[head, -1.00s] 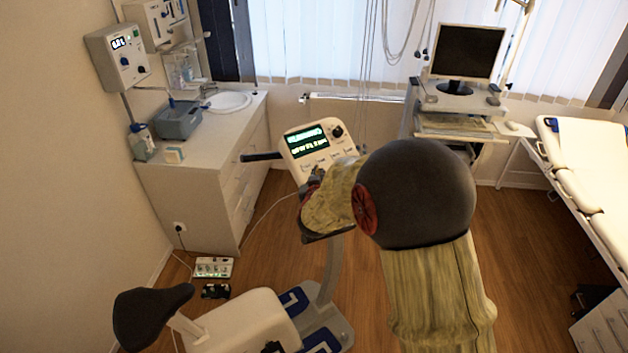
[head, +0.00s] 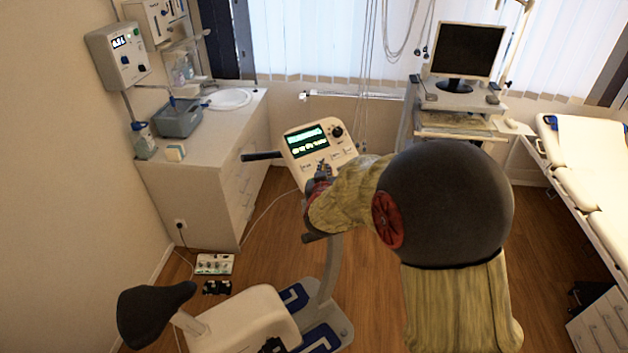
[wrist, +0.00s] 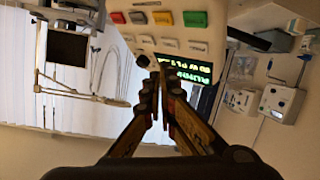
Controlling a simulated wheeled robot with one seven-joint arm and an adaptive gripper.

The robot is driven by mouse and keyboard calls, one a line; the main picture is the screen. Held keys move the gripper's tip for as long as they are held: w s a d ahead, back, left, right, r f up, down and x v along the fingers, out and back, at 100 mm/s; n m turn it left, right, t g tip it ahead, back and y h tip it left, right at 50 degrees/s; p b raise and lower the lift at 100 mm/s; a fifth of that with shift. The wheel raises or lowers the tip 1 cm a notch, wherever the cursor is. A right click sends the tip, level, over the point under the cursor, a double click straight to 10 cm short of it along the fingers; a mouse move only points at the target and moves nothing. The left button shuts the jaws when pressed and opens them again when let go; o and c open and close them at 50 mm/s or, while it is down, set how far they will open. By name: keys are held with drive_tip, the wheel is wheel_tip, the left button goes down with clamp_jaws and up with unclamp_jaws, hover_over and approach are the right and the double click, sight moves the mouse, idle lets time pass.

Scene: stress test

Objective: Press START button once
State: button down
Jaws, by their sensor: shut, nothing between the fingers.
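The exercise bike's console (head: 312,142) has a dark display with green lettering and a black knob. It also shows in the wrist view (wrist: 215,35), upside down, with a row of coloured buttons: red (wrist: 118,17), grey, orange (wrist: 163,18) and green (wrist: 195,19). Paler buttons run beside the display. I cannot read the labels, so which one is START is unclear. My gripper (head: 323,168) is shut and empty in front of the console's lower part. In the wrist view, its fingertips (wrist: 160,84) overlap the display's edge; whether they touch anything is unclear.
The bike's handlebar (head: 262,156) sticks out left of the console, and its saddle (head: 155,312) is at lower left. A counter with a sink (head: 228,99) stands left. A monitor cart (head: 460,95) and a bed (head: 585,165) are right.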

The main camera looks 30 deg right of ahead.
drive_tip(key=s+r+p, duration=0.1)
drive_tip(key=s+r, duration=0.1)
drive_tip(key=r, duration=0.1)
drive_tip(key=shift+s+d+r+p, duration=0.1)
drive_tip(key=shift+s+r+p, duration=0.1)
drive_tip(key=shift+s+p, duration=0.15)
idle(0.7)
